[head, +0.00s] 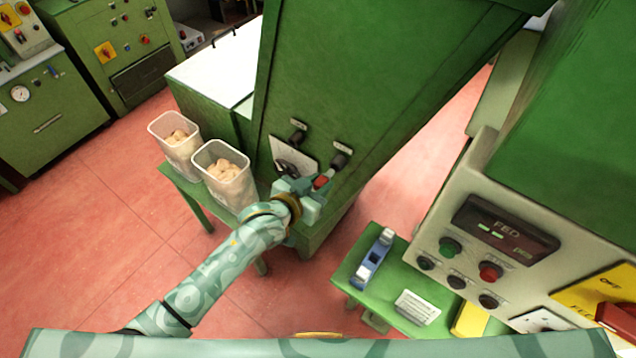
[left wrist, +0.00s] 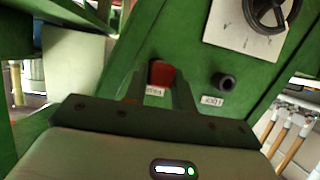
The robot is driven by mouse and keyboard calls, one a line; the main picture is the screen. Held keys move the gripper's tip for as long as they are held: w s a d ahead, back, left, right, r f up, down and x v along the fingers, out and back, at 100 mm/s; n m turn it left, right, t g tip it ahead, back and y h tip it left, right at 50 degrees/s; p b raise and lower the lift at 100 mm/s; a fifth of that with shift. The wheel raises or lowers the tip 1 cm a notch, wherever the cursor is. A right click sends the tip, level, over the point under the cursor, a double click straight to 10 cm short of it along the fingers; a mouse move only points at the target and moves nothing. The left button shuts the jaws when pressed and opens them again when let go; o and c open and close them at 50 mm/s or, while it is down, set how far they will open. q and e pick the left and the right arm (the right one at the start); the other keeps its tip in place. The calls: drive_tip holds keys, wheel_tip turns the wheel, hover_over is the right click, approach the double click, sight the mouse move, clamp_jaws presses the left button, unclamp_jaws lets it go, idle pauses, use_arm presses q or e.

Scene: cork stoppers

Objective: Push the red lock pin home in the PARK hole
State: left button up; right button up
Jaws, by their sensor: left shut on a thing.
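My left gripper (head: 315,188) is shut on the red lock pin (head: 321,182) in front of the green machine's panel. In the left wrist view, the red head of the pin (left wrist: 161,74) shows between the two fingers of my left gripper (left wrist: 158,92). The pin lines up with a black collar (head: 338,160) that has a small white label; the label is too small to read surely. How deep the pin sits is hidden. A second black collar (left wrist: 228,82) with its own label is empty. My right gripper is not in view.
A black handwheel (left wrist: 266,12) on a white plate sits close to the collars. Two clear bins of corks (head: 226,172) stand on a green stand at left. A green table (head: 345,270) with a blue tool is at lower right, below a control box (head: 470,255).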

sight(324, 176)
use_arm(q)
drive_tip(key=shift+w+d, duration=0.3)
drive_tip(key=shift+w, duration=0.15)
idle(0.5)
drive_tip(key=shift+w+d+b, duration=0.45)
drive_tip(key=shift+w+d, duration=0.25)
drive_tip(key=shift+w, duration=0.25)
idle(0.9)
drive_tip(key=o, duration=1.1)
drive_tip(key=shift+c, duration=0.2)
drive_tip(key=shift+s+a, duration=0.1)
drive_tip(key=shift+s+a+r, duration=0.15)
drive_tip(key=shift+s+a, duration=0.05)
drive_tip(key=shift+s, duration=0.1)
drive_tip(key=p+v, duration=0.3)
drive_tip(key=v, duration=1.2)
drive_tip(key=shift+s+a, duration=0.15)
drive_tip(key=shift+s, duration=0.05)
drive_tip(key=shift+w, duration=0.1)
